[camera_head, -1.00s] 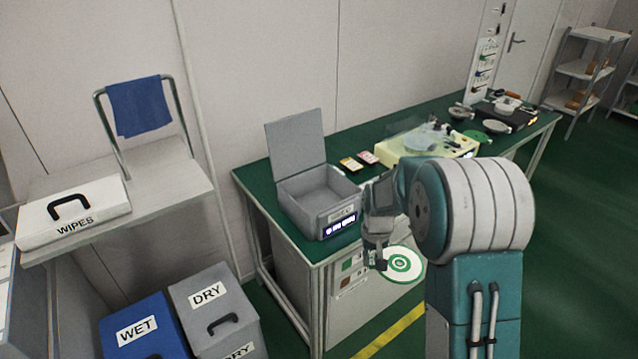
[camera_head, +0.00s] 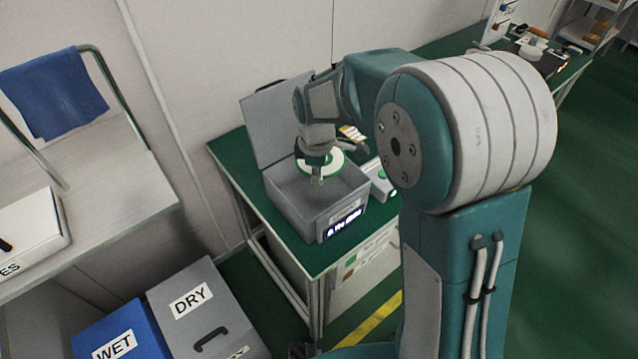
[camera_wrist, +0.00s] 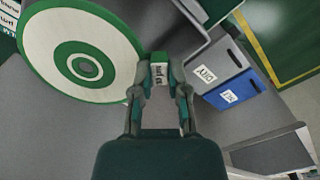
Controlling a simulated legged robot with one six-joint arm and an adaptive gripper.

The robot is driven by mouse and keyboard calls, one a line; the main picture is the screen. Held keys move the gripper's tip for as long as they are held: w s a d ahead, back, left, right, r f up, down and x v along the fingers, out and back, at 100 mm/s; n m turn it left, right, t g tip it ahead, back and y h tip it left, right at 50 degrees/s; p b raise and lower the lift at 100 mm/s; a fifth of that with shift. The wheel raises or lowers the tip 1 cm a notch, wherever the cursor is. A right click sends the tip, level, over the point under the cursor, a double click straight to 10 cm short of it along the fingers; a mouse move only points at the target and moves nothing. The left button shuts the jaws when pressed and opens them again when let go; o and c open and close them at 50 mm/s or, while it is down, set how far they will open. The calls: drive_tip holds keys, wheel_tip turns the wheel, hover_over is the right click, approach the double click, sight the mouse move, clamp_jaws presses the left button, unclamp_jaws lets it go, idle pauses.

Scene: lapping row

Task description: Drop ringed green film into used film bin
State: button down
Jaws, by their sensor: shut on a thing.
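The ringed green film (camera_head: 333,158) is a white disc with green rings and a green rim. It shows large at the upper left of the wrist view (camera_wrist: 45,45). My gripper (camera_head: 317,178) is shut on a small white-and-green tab beside the disc, clear between the fingertips in the wrist view (camera_wrist: 160,82). The grey open-topped box (camera_head: 290,205), with raised lid (camera_head: 265,125) and lit front display, stands on the green bench corner. In the head view the film and my gripper overlap its opening; the exact height is unclear. The display's writing is too blurred to read.
The green bench (camera_head: 228,150) runs to the back right, partly hidden by my arm. A grey DRY bin (camera_head: 215,325) and blue WET bin (camera_head: 115,340) stand lower left. A shelf (camera_head: 120,195) with a blue cloth (camera_head: 55,95) is at left.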

wheel_tip(320, 180, down, 6)
drive_tip(key=shift+r, duration=0.1)
idle(0.4)
drive_tip(key=c, duration=0.6)
unclamp_jaws()
drive_tip(key=shift+o, duration=0.2)
drive_tip(key=shift+r, duration=0.1)
wheel_tip(320, 180, up, 12)
drive_tip(key=shift+a+f, duration=0.1)
drive_tip(key=shift+f, duration=0.15)
drive_tip(key=shift+r, duration=0.1)
